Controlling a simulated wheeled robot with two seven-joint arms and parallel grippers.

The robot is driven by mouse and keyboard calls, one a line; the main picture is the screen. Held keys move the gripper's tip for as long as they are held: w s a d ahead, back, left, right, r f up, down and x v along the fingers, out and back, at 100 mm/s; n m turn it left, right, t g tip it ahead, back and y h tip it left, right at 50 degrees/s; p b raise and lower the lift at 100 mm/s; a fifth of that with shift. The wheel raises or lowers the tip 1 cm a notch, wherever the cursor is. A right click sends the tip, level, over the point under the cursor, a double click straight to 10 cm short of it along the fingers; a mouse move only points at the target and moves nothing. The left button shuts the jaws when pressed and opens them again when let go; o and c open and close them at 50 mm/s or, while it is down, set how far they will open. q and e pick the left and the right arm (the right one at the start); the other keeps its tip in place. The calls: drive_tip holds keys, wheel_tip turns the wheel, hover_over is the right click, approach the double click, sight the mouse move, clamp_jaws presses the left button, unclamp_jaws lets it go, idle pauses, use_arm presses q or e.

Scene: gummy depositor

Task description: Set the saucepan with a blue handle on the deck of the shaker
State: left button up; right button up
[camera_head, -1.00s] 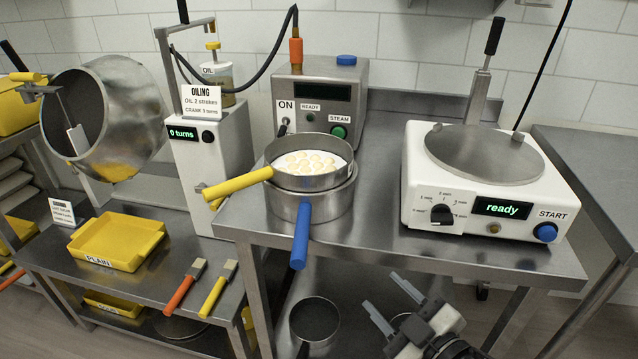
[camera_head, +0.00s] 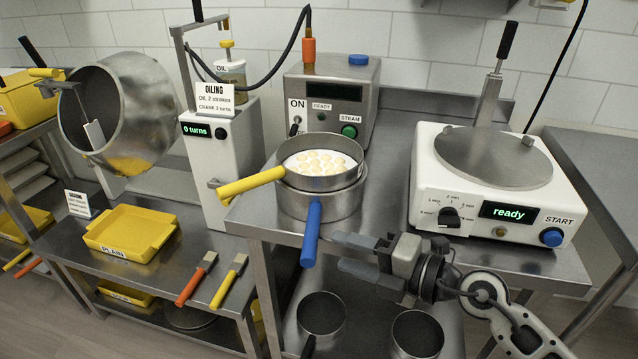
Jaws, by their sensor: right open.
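The saucepan with a blue handle (camera_head: 318,204) stands on the steel table near its left front corner, its blue handle (camera_head: 311,235) pointing out over the front edge. A pan with a yellow handle (camera_head: 252,186), holding several pale round pieces, sits on top of it. The shaker is the white machine on the right (camera_head: 437,193), its display reading "ready"; its round steel deck (camera_head: 490,165) is bare, with an upright lever behind. My right gripper (camera_head: 345,256) is open and empty, in front of the table edge, right of the blue handle. My left gripper is not in view.
A steam unit (camera_head: 333,95) stands behind the pans. The oiling machine (camera_head: 215,165) and tilted drum (camera_head: 125,110) are left. A yellow tray (camera_head: 131,238) and two brushes (camera_head: 197,280) lie on a lower bench. Two pots (camera_head: 321,315) stand on the shelf below. The tabletop between pans and shaker is clear.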

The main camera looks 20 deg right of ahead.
sight(317, 240)
drive_tip(key=x, duration=0.6)
drive_tip(key=shift+w+a+r, duration=0.1)
drive_tip(key=shift+w, duration=0.35)
clamp_jaws()
drive_tip(key=shift+r+p, duration=0.15)
drive_tip(key=shift+p, duration=0.15)
